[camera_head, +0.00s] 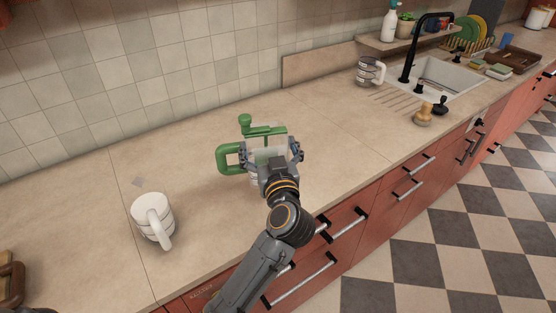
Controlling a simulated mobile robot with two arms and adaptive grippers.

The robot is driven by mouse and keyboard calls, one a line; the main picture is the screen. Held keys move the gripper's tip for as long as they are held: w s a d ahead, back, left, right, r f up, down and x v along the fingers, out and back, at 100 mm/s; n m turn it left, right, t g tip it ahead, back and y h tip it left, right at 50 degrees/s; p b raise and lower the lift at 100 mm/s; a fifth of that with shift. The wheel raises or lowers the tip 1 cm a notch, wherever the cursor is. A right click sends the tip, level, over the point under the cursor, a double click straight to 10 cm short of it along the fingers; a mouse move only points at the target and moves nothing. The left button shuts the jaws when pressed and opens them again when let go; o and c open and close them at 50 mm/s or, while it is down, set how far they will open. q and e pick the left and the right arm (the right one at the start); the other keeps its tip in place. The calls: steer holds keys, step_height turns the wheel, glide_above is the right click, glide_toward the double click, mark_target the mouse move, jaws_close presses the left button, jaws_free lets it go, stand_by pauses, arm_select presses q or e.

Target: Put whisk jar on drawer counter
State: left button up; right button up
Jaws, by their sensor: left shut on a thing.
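The whisk jar (266,131) is a clear jar with a green lid, a green top knob and a big green side handle. It stands upright at the counter's middle. My left gripper (270,155) is shut around the jar's body from the front, with one finger on each side. The drawer counter (205,205) is a beige worktop above red drawers (345,213). My right gripper is not in view.
A white jug with a handle (153,217) stands at the front left. A striped jar with a white handle (366,73) stands near the sink (446,76). A wooden-topped item (424,115) lies before the sink. The counter around the whisk jar is clear; a tiled wall stands behind.

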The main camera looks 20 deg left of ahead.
arm_select(q)
steer(key=w+f, duration=0.4)
steer(key=w, duration=0.1)
steer(key=w+f, duration=0.2)
steer(key=shift+w+a, duration=0.1)
steer(key=shift+w, duration=0.1)
steer(key=shift+w+f+b, duration=0.4)
steer(key=shift+w+f, duration=0.15)
steer(key=shift+f, duration=0.15)
step_height(320, 180, down, 2)
steer(key=shift+f, duration=0.5)
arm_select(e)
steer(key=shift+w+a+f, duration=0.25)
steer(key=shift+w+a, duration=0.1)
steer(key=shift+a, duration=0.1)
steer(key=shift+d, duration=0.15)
arm_select(q)
steer(key=o, duration=1.5)
steer(key=shift+f, duration=0.15)
steer(key=shift+c, duration=0.2)
steer(key=shift+s, duration=0.1)
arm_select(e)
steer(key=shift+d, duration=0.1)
